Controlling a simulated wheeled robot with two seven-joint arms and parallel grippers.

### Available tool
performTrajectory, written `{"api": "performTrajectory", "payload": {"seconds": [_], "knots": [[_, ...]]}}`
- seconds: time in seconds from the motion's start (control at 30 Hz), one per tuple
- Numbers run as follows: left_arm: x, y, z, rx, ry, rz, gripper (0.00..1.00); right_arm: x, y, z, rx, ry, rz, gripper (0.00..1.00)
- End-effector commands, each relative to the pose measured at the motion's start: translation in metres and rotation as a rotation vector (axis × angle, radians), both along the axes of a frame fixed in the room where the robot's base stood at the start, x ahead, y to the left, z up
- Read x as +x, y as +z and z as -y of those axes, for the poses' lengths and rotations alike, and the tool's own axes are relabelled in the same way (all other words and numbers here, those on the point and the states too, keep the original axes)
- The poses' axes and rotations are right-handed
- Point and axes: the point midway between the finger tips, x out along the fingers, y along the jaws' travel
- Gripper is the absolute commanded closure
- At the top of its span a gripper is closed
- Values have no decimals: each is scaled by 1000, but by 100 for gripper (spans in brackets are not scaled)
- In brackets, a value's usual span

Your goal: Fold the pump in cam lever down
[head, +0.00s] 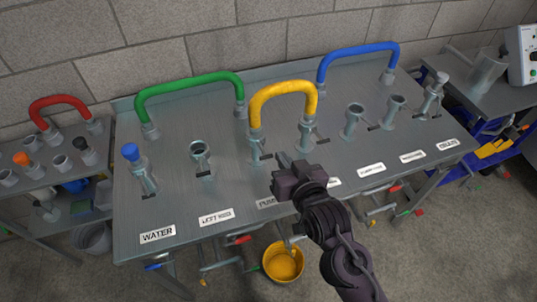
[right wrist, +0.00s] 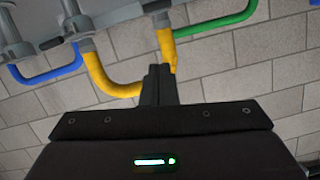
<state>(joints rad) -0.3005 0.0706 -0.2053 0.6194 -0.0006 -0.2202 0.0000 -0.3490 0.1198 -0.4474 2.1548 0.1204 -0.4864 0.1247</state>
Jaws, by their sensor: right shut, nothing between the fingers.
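The yellow hose (head: 283,88) arches between two fittings on the steel bench. Its left end sits in the pump in fitting (head: 256,147), behind a label of which only "PUMP" can be read. A small dark cam lever (head: 267,156) sticks out to the right of this fitting; its exact angle is hard to tell. My right gripper (head: 281,160) is shut and empty, its fingertips just right of that lever; I cannot tell whether they touch. In the right wrist view the shut fingers (right wrist: 160,72) overlap the yellow hose (right wrist: 105,80). My left gripper is not in view.
A green hose (head: 190,84) and a blue hose (head: 357,50) arch over the bench (head: 185,220). Upright fittings (head: 354,118) stand to the right. A blue-capped fitting (head: 140,165) stands left. A yellow bucket (head: 284,266) is below the front edge. A block wall stands behind.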

Motion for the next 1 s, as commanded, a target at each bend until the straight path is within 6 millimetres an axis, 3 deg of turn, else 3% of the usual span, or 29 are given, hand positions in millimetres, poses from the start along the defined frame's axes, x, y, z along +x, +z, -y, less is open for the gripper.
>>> {"api": "performTrajectory", "payload": {"seconds": [0.3, 0.4, 0.6, 1.0], "knots": [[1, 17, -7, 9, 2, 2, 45, 59, -15, -23, 0, 0, 0, 100], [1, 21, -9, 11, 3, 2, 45, 53, -35, -24, -2, 1, -6, 100], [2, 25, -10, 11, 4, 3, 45, 51, -53, -27, -1, 0, -2, 100], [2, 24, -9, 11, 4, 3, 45, 51, -56, -28, 0, 0, 0, 100]]}}
